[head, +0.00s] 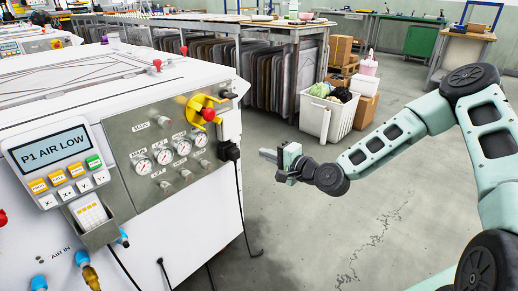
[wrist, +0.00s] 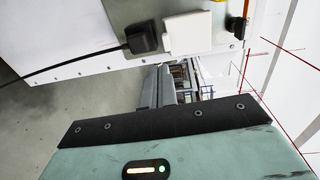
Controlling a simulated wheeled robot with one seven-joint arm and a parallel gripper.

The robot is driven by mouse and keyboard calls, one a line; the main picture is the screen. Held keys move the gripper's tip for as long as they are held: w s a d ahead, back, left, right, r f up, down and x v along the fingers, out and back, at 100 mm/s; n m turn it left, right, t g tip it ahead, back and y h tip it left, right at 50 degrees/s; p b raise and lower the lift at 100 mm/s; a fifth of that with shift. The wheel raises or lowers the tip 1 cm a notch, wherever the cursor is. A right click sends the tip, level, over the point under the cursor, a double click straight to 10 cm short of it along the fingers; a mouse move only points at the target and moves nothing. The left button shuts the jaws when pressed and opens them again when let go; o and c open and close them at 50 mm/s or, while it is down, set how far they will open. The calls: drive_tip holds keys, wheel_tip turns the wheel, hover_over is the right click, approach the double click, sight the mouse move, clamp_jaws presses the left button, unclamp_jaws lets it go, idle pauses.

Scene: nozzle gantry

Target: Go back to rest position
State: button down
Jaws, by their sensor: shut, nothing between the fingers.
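My gripper (head: 267,155) is shut and empty in the head view. It is held in the open air to the right of the white machine (head: 185,232), apart from it, with its fingers pointing left toward the machine's side. In the wrist view the grey fingers of my gripper (wrist: 165,88) show beyond its dark-edged green housing. My green arm reaches in from the right side of the head view.
The machine's panel has gauges, a yellow and red rotary switch (head: 206,110) and a display (head: 50,148) reading "P1 AIR LOW". A black plug (head: 230,151) and cable hang at its corner. A white bin (head: 328,115) stands behind. The cracked floor (head: 350,235) is clear.

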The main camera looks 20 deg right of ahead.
drive_tip(key=shift+f+p+v, duration=0.1)
drive_tip(key=shift+p+v, duration=0.05)
drive_tip(key=shift+v, duration=1)
drive_tip(key=shift+f+p+v, duration=0.15)
drive_tip(key=shift+v, duration=1)
drive_tip(key=s+a+f+n+g+h, duration=0.1)
drive_tip(key=s+a+f+n+g, duration=0.2)
drive_tip(key=s+a+n+g, duration=0.75)
drive_tip(key=s+r+n+g+h, duration=0.25)
drive_tip(key=s+r+n, duration=0.3)
drive_tip(key=s, duration=0.55)
drive_tip(key=s+r+n+g+h, duration=0.2)
drive_tip(key=s+r+n+h, duration=0.2)
drive_tip(key=s+r, duration=0.5)
wheel_tip(320, 180, up, 25)
drive_tip(key=s+p, duration=0.2)
drive_tip(key=p, duration=2.5)
drive_tip(key=shift+s, duration=0.2)
drive_tip(key=shift+a+r, duration=0.1)
drive_tip(key=shift+a, duration=0.05)
